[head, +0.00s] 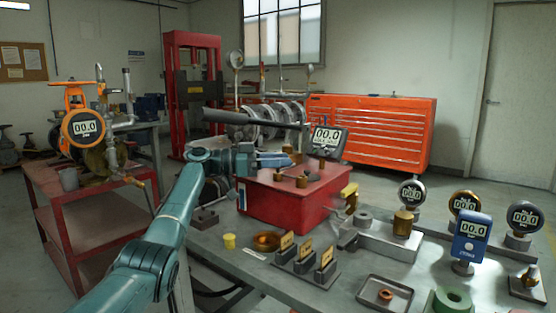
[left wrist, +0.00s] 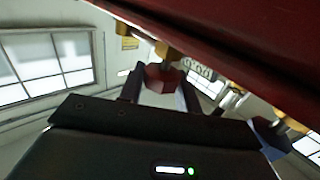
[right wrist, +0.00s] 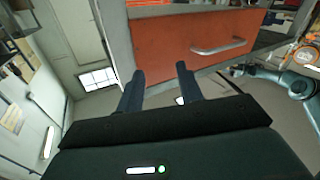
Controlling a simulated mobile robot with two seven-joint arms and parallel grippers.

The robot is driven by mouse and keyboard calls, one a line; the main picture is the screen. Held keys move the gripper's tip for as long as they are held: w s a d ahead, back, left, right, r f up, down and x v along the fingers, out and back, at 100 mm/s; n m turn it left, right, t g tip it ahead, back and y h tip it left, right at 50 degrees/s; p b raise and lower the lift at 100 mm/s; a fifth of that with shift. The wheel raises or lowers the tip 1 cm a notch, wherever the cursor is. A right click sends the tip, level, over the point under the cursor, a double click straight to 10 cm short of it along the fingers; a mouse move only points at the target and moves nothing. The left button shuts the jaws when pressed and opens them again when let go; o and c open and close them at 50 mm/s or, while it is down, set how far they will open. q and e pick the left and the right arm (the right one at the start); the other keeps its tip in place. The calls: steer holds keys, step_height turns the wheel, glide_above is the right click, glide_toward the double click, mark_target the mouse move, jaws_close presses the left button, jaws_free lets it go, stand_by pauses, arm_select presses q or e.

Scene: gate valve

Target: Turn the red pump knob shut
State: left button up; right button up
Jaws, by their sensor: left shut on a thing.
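The red pump box (head: 285,205) stands on the grey bench, with a dark handle and a gauge (head: 326,137) reading 00.0 on top. Its red side also shows at the upper right of the left wrist view (left wrist: 255,45). My left gripper (head: 288,160) reaches the top of the box from the left. In the left wrist view the small red knob (left wrist: 160,78), on a brass stem, sits between its fingers, which are shut on it. The knob is hard to make out in the head view. My right gripper (right wrist: 160,80) is open and empty, seen only in its own wrist view.
Several gauges stand at the bench's right, including a blue one (head: 470,238). A red cart (head: 85,210) is at left. An orange cabinet (right wrist: 190,45) faces my right gripper.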

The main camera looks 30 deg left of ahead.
arm_select(q)
steer(key=o, duration=1)
steer(key=shift+c, duration=0.2)
steer(key=p+v, duration=0.1)
steer(key=v, duration=1.2)
